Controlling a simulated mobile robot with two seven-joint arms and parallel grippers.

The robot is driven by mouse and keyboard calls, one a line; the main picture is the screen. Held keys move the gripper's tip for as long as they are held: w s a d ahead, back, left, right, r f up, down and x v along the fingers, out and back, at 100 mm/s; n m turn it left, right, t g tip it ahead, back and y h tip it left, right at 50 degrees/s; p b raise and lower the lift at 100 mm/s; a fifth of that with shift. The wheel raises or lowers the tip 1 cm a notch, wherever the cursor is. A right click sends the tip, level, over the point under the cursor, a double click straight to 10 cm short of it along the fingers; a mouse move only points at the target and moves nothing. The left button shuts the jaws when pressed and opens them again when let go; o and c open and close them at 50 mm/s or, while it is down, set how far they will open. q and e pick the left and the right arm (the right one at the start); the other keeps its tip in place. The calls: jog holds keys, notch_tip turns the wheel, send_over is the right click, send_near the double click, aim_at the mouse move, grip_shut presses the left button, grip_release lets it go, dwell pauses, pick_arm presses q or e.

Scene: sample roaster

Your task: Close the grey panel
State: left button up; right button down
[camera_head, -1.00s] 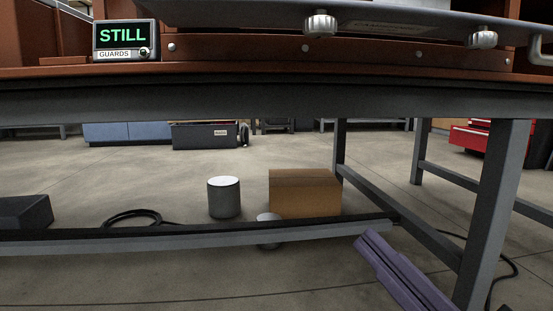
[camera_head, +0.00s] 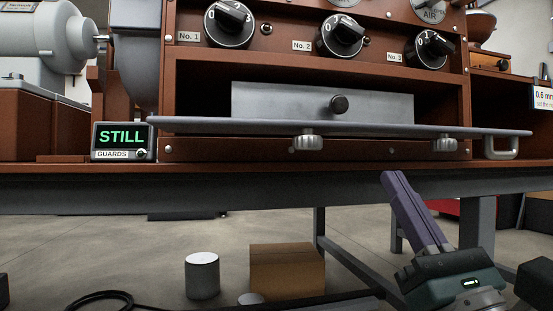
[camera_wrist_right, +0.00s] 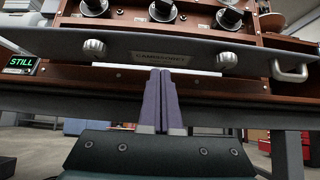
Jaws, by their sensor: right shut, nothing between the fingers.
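The grey panel (camera_head: 225,124) stands open, sticking out nearly level from the front of the brown roaster cabinet, below an open recess. Two silver knobs hang on its underside, one of them the left knob (camera_head: 308,143). In the right wrist view the panel's underside (camera_wrist_right: 200,55) spans the picture, with a label between the knobs. My right gripper (camera_head: 391,174) has purple fingers, pressed together and empty. It points up from below, under the panel and between the knobs; in the wrist view its fingertips (camera_wrist_right: 160,71) overlap the panel's lower edge. I cannot tell whether they touch. My left gripper is not in view.
A grey box front with a dark knob (camera_head: 339,104) sits inside the recess. A display reading STILL (camera_head: 122,137) stands at left, and a silver handle (camera_head: 501,147) is at right. A cardboard box (camera_head: 287,271) is on the floor.

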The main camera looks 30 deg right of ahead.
aim_at(384, 130)
jog(key=shift+w+r, duration=0.15)
jog(key=shift+r, duration=2)
jog(key=shift+h, duration=0.3)
